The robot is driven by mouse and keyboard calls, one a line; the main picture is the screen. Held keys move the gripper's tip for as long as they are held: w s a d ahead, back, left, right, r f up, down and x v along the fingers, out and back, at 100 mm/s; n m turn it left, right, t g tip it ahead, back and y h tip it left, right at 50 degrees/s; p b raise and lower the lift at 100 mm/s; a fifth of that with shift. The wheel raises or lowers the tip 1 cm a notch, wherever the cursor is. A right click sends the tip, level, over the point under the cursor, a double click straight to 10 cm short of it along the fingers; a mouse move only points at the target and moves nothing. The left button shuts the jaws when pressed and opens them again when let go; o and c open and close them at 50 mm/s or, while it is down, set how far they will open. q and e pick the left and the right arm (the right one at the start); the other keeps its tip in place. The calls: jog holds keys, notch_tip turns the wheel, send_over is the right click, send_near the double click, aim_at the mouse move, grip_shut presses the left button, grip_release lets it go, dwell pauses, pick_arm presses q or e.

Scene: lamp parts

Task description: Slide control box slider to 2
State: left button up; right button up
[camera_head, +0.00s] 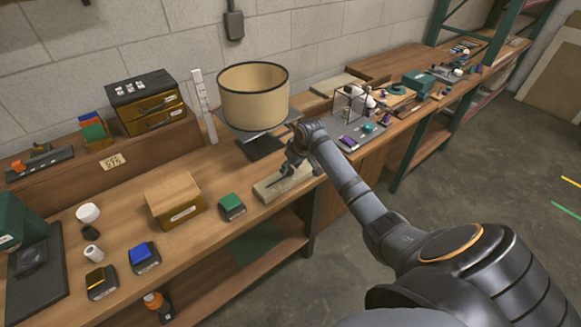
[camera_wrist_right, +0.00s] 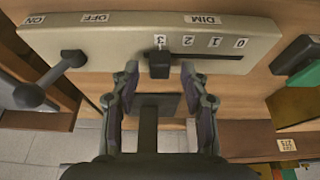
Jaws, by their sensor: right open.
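The control box (camera_head: 283,184) is a pale, long box near the front edge of the workbench. In the right wrist view its light face (camera_wrist_right: 110,40) carries ON, OFF and DIM labels and the numbers 3, 2, 1, 0. The black slider knob (camera_wrist_right: 160,66) stands at the 3 end of its slot. A grey lever (camera_wrist_right: 50,80) sits at the ON/OFF end. My right gripper (camera_wrist_right: 160,75) is open, with one finger on each side of the knob and a visible gap to it. It also shows over the box in the head view (camera_head: 288,172). My left gripper is out of view.
A lamp with a beige shade (camera_head: 253,97) stands behind the box. A green-topped block (camera_head: 231,206) and a wooden box (camera_head: 174,198) lie to the left. A dark tray (camera_head: 357,138) with small parts is to the right.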

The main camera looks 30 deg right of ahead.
jog(key=shift+w+f, duration=0.1)
jog(key=shift+f, duration=0.25)
grip_shut()
